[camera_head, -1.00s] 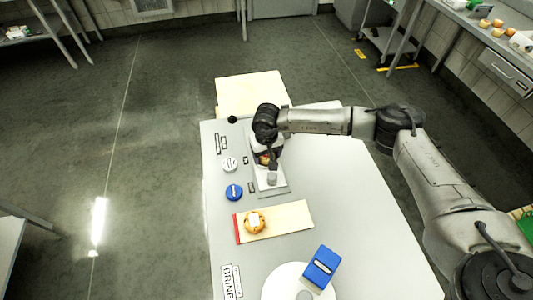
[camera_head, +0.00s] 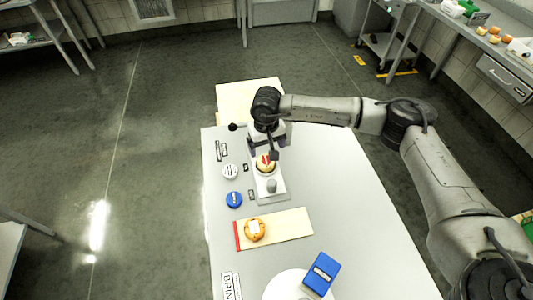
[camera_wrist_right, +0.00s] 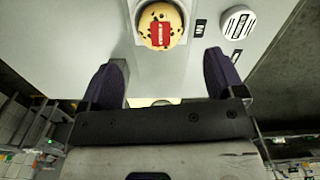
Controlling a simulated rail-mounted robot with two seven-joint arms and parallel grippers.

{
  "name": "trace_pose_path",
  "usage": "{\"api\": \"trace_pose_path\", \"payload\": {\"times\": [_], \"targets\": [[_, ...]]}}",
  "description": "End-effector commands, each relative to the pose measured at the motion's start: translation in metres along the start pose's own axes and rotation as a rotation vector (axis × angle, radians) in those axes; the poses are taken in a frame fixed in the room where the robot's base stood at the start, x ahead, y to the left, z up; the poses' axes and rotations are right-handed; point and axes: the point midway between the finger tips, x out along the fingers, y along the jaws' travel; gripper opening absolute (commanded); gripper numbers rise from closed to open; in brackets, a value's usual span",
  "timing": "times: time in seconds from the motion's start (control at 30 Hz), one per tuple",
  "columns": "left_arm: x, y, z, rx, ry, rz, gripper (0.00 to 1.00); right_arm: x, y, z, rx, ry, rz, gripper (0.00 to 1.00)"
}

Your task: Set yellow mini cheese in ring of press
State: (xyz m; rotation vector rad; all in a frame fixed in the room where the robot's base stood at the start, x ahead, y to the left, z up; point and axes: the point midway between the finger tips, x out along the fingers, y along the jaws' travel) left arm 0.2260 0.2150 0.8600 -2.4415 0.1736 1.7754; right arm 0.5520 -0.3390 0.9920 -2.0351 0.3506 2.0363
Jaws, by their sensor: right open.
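The yellow mini cheese (camera_head: 264,166), with a red label, sits at the ring of the press (camera_head: 270,195), on the pale base behind a small grey knob. It also shows in the right wrist view (camera_wrist_right: 176,37), label up, within a pale rim; whether it lies fully flat cannot be told. My right gripper (camera_head: 269,149) is just beyond the cheese, partly hiding the press. In the right wrist view its dark purple fingers (camera_wrist_right: 163,75) are wide apart with nothing between them, and the cheese lies clear of the fingertips. My left gripper is out of view.
An orange cheese with a white label (camera_head: 255,231) lies on a board with a red edge (camera_head: 290,224). A white disc (camera_head: 229,171) and a blue disc (camera_head: 234,199) lie left of the press. The table's right side is clear.

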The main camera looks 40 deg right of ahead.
Motion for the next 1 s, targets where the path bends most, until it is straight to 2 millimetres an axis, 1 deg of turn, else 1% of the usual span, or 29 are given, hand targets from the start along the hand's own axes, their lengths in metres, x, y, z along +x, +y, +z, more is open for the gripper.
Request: {"api": "trace_pose_path", "payload": {"times": [0.03, 0.1, 0.3, 0.43, 0.77, 0.87, 0.97, 1.0], "targets": [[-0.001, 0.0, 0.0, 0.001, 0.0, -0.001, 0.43, -0.009, 0.0, -0.001, 0.0, 0.003, -0.001, 0.88], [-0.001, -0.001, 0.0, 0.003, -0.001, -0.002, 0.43, -0.018, 0.0, -0.001, 0.0, 0.003, -0.001, 0.88], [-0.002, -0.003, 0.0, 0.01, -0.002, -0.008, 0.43, -0.035, 0.0, 0.0, 0.0, 0.001, -0.001, 0.88], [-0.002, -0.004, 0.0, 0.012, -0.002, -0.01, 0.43, -0.038, 0.0, 0.0, 0.0, 0.001, 0.0, 0.88], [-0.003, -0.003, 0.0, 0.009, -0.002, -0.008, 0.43, -0.039, -0.002, 0.001, 0.001, -0.001, -0.005, 0.88], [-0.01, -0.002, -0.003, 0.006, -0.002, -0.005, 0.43, -0.04, -0.018, 0.008, 0.008, -0.016, -0.062, 0.88], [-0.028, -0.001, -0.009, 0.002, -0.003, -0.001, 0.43, -0.044, -0.061, 0.03, 0.044, -0.067, -0.217, 0.88], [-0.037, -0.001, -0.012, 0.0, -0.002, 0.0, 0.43, -0.048, -0.084, 0.044, 0.075, -0.106, -0.308, 0.88]]}}
